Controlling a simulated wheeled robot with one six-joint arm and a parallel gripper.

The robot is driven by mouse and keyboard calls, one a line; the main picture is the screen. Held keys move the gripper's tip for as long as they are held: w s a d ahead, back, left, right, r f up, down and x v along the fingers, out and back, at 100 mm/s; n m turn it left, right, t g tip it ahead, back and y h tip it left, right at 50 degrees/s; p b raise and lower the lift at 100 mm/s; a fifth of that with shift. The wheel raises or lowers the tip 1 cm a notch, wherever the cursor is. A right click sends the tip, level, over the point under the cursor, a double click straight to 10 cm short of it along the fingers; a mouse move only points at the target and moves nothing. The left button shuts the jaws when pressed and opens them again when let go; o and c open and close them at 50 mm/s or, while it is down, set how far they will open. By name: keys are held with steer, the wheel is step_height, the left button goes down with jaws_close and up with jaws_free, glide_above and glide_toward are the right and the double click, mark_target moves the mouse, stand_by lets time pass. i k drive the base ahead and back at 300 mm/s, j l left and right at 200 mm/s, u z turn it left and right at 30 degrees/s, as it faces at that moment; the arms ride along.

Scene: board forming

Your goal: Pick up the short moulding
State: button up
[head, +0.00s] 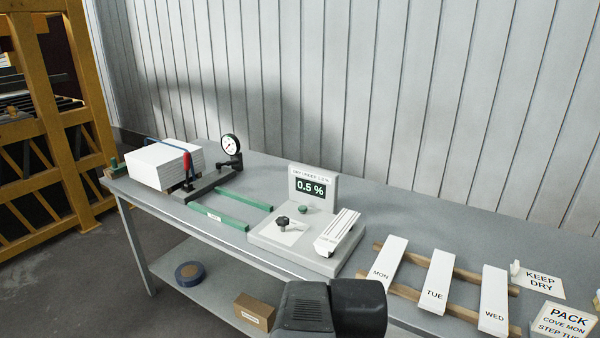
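A short white piece with a ribbed, moulding-like profile (338,231) lies slantwise on the right part of the grey meter base (290,243). Small lettering on it is too small to read. Three white pieces marked MON (388,264), TUE (437,282) and WED (493,300) lie apart on two wooden strips to the right. I cannot tell for sure which piece the task calls the short moulding. A dark part of my own arm shows at the bottom centre, but my gripper's fingers are not in view.
The meter display (313,188) reads 0.5 %. A white stack (160,165), a dial gauge (230,147) and green rails (230,208) stand left on the bench. A lower shelf holds a tape roll (190,273) and box (254,311).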

mark_target(325, 244)
steer(key=i+j+z, duration=0.45)
steer(key=i+j, duration=0.4)
steer(key=i, duration=0.05)
